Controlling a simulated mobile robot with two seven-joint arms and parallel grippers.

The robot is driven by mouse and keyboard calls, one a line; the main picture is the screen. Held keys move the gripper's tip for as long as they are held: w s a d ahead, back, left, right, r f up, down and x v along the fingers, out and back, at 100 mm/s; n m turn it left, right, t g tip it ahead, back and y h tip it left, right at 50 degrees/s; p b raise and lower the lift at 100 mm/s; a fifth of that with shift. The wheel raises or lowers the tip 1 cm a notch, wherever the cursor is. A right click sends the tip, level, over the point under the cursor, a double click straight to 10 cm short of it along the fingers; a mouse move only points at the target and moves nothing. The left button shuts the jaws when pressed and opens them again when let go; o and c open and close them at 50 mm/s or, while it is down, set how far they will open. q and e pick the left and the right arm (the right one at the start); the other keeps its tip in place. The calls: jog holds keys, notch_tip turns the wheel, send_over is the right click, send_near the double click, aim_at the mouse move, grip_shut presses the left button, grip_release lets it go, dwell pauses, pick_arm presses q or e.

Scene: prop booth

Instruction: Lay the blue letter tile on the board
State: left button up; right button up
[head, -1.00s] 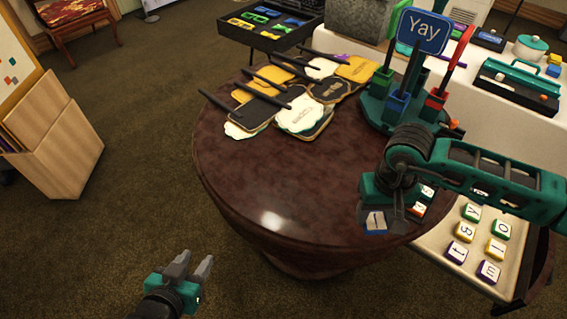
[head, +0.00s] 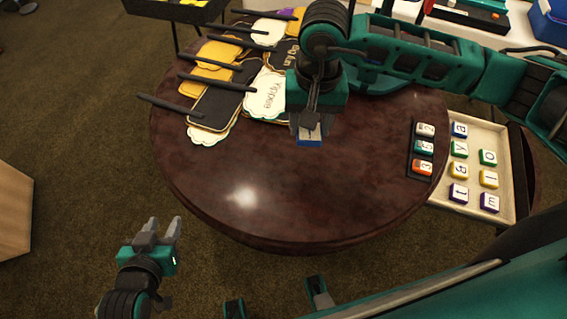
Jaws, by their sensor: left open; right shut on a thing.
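The blue letter tile (head: 308,140) is held low in my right gripper (head: 309,124), which is shut on it. It is over the middle of the dark round table (head: 330,195); I cannot tell whether it touches the tabletop. A narrow dark board (head: 417,178) lies at the table's right edge, with a few letter tiles in a column on it, one teal and one orange among them. The board is to the right of the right gripper, clear of it. My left gripper (head: 160,230) is open and empty, off the table's front left.
A cream tray (head: 470,197) with several coloured letter tiles sits right of the board. Dark and yellow signs on black handles (head: 215,107) cover the table's back left. The front of the tabletop is clear.

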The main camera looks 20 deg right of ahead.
aim_at(288, 168)
jog(key=a+r+m, duration=0.4)
jog(key=r, duration=0.3)
notch_tip(288, 168, down, 19)
jog(key=shift+f+b, duration=0.1)
jog(key=shift+b, duration=0.2)
jog(key=shift+f, duration=0.1)
jog(key=o, duration=1)
